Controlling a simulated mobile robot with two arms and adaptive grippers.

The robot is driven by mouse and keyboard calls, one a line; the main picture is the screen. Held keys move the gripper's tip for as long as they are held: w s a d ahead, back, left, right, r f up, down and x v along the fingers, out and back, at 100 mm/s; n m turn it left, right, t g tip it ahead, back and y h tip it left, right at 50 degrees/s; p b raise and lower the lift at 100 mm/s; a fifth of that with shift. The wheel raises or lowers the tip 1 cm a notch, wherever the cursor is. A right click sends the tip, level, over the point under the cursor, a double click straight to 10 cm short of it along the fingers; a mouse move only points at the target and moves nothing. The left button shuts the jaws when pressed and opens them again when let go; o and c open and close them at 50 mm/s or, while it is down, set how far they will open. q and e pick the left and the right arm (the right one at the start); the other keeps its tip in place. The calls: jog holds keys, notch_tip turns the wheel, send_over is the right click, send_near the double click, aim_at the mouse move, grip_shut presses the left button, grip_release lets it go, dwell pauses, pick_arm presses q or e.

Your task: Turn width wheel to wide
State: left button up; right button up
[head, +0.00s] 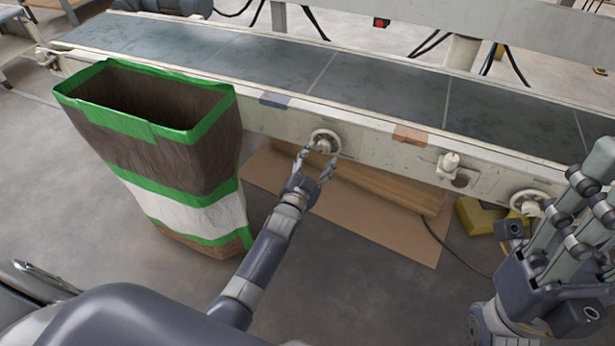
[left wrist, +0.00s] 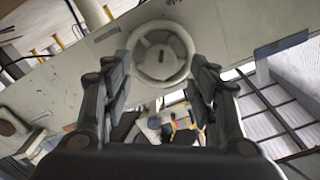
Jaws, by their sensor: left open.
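A pale round handwheel (head: 325,141) is mounted on the side rail of the conveyor, between a blue plate (head: 275,100) and an orange plate (head: 410,135). My left gripper (head: 316,163) is open just in front of this wheel, its fingers pointing at it. In the left wrist view the wheel (left wrist: 160,54) shows its round rim and hub, centred between the two spread fingers (left wrist: 162,82). I cannot tell whether the fingers touch the rim. My right gripper (head: 590,190) is at the right edge, away from this wheel; its finger opening is unclear.
A tall open bag with green bands (head: 190,215) stands left of my left arm. The conveyor belt (head: 380,85) runs behind the rail. A knob (head: 450,163) and a second handwheel (head: 528,202) are farther right. Cardboard (head: 370,220) lies on the floor below.

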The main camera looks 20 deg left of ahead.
pick_arm(q)
jog(key=s, duration=0.9)
jog(key=shift+a, duration=0.2)
